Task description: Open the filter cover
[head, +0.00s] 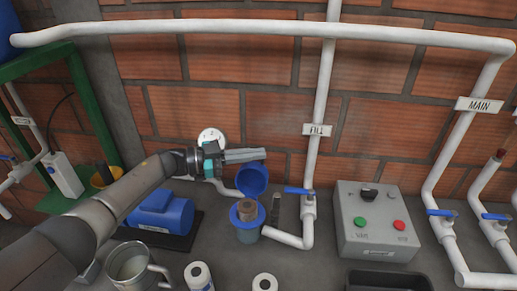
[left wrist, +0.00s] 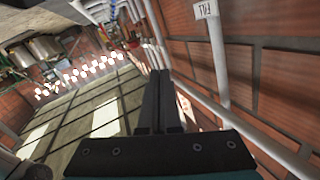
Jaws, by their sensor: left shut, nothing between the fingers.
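The filter (head: 246,234) is a squat blue-rimmed housing on the grey bench, with a brown cylinder showing in its open top. Its blue round filter cover (head: 252,181) stands tilted up at the back of the housing, its inside facing forward, clear of the opening. My left gripper (head: 262,154) is just above the cover's upper edge, pointing right. Its fingers are shut with nothing between them, and they show side by side in the left wrist view (left wrist: 161,75). I cannot tell whether they touch the cover. My right gripper is not in view.
White pipes with blue valve handles (head: 299,191) rise right of the filter. A grey control box (head: 376,220) stands farther right. A blue pump (head: 161,214), metal mug (head: 131,267) and white rolls (head: 198,275) are left and in front. A gauge (head: 211,138) is behind.

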